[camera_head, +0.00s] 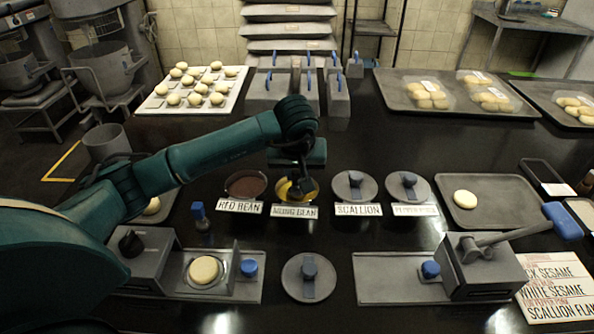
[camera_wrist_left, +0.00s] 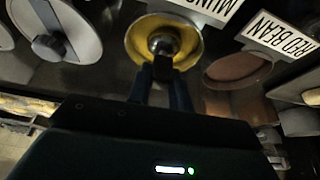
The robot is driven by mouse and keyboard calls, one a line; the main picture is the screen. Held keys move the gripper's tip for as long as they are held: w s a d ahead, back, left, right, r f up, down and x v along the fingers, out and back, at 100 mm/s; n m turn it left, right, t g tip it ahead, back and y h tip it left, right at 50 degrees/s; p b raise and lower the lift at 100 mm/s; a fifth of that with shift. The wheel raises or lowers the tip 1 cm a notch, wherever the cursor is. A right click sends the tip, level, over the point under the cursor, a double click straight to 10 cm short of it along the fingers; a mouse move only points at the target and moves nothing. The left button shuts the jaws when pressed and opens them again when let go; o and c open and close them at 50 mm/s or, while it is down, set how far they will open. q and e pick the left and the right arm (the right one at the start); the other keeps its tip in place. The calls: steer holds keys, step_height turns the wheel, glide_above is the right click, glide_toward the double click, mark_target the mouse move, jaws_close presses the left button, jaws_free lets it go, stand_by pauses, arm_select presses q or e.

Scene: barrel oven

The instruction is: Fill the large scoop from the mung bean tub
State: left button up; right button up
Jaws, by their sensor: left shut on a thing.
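The mung bean tub (camera_head: 283,192) is open and yellow inside, behind its MUNG BEAN label (camera_head: 294,212). It also shows in the wrist view (camera_wrist_left: 135,42). My left gripper (camera_head: 301,182) is right over the tub, pointing down. In the wrist view my gripper (camera_wrist_left: 163,72) is shut on the scoop (camera_wrist_left: 163,42), whose round metal bowl lies over the yellow contents. I cannot tell whether the bowl touches the mung bean or holds any. The gripper and arm hide part of the tub in the head view. My right gripper is not in view.
The open red bean tub (camera_head: 245,184) stands left of the mung bean tub. The lidded scallion tub (camera_head: 354,187) and another lidded tub (camera_head: 408,187) stand right. A press with a blue handle (camera_head: 485,262) and a dough station (camera_head: 205,270) are in front.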

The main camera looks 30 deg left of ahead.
arm_select(q)
steer(key=shift+r+p, duration=2.15)
steer(key=shift+r, duration=1.3)
